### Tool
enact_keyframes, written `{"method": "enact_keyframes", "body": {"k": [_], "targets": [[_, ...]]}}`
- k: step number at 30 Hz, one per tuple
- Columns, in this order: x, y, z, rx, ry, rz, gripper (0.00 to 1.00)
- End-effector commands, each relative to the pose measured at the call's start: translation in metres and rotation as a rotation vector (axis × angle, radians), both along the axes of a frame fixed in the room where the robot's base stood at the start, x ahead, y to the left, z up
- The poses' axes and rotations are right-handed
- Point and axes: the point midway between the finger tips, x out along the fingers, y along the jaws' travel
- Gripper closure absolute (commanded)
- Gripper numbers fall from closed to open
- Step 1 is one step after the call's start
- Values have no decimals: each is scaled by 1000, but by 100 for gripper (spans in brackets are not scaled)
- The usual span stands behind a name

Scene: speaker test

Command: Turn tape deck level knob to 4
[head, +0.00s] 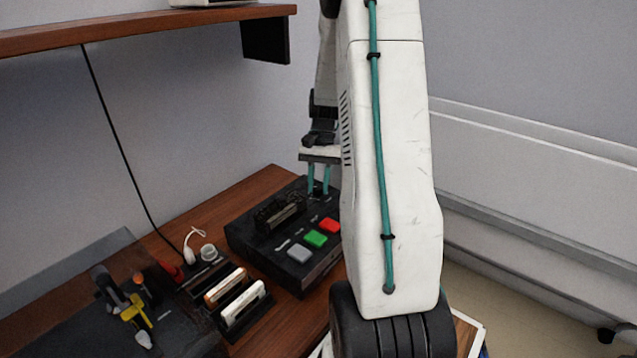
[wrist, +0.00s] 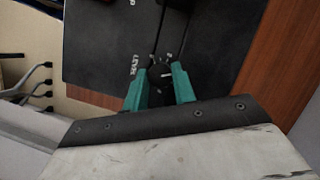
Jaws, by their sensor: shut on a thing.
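The black tape deck (head: 248,236) sits on the wooden desk, with a grey, a green and a red button on top. In the wrist view its dark top (wrist: 100,45) carries the white word LEVEL beside the level knob (wrist: 160,76). My gripper (wrist: 159,70) points down with its two teal fingers shut on the small dark knob, one on each side. In the head view my gripper (head: 318,187) is over the deck's back right part, and the knob is hidden there. Small pale marks show around the knob, but I cannot read its setting.
A rack with two cassettes (head: 243,303) stands left of the deck, near a white cable and a pale round knob-like piece (head: 208,252). Yellow and orange-handled tools (head: 135,310) lie farther left. A wooden shelf (head: 130,28) hangs above. My arm hides the deck's right side.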

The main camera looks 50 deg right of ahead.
Motion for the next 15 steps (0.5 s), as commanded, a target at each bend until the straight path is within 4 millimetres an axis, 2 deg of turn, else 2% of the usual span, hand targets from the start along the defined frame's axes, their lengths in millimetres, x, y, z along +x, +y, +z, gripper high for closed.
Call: {"method": "enact_keyframes", "body": {"k": [2, 3, 5, 15], "targets": [[0, 1, 0, 3, 1, 1, 96], [0, 1, 0, 3, 1, 1, 65], [0, 1, 0, 3, 1, 1, 52], [1, -1, 4, 0, 0, 1, 52]]}}
